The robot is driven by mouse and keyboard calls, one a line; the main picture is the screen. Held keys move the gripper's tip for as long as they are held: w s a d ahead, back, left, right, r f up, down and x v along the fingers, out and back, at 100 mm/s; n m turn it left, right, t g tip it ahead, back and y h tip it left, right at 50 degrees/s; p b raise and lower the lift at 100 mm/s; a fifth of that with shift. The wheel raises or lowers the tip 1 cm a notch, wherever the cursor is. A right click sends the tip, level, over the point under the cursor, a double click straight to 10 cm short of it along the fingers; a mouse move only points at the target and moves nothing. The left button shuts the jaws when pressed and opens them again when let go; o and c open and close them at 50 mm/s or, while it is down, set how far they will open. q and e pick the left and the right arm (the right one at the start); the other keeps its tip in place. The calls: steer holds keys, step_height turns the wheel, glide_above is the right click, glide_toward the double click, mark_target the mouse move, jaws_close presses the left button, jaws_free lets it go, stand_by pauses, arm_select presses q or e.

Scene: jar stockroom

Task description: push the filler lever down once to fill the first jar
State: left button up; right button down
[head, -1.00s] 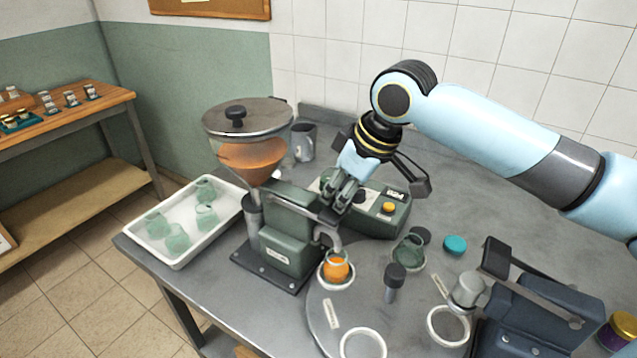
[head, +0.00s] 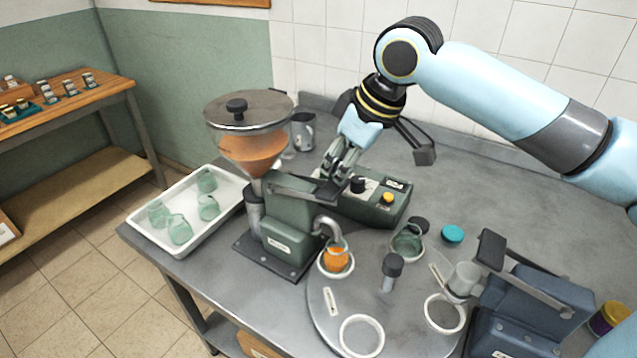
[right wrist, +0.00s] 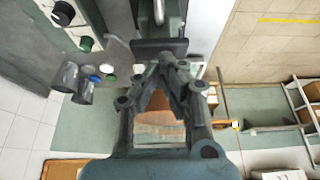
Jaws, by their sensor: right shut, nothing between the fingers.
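The filler (head: 289,240) is a green machine with a cone hopper (head: 248,148) of orange filling. Its lever (head: 297,184) lies nearly level across the top, ending beside my right gripper. The first jar (head: 336,259) sits in a white ring under the curved spout and has orange filling in it. My right gripper (head: 335,180) is shut and empty, fingertips at the lever's end; I cannot tell if they touch. In the right wrist view the closed fingers (right wrist: 170,65) are next to a dark bar (right wrist: 158,46). My left gripper is not in view.
A turntable (head: 320,305) carries an empty glass jar (head: 407,240) and empty white rings. A blue lever machine (head: 535,310) is at right. A white tray (head: 150,243) of empty jars is at left.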

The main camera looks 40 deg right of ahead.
steer(key=shift+r, duration=0.1)
stand_by(0.3)
steer(key=shift+r, duration=2.4)
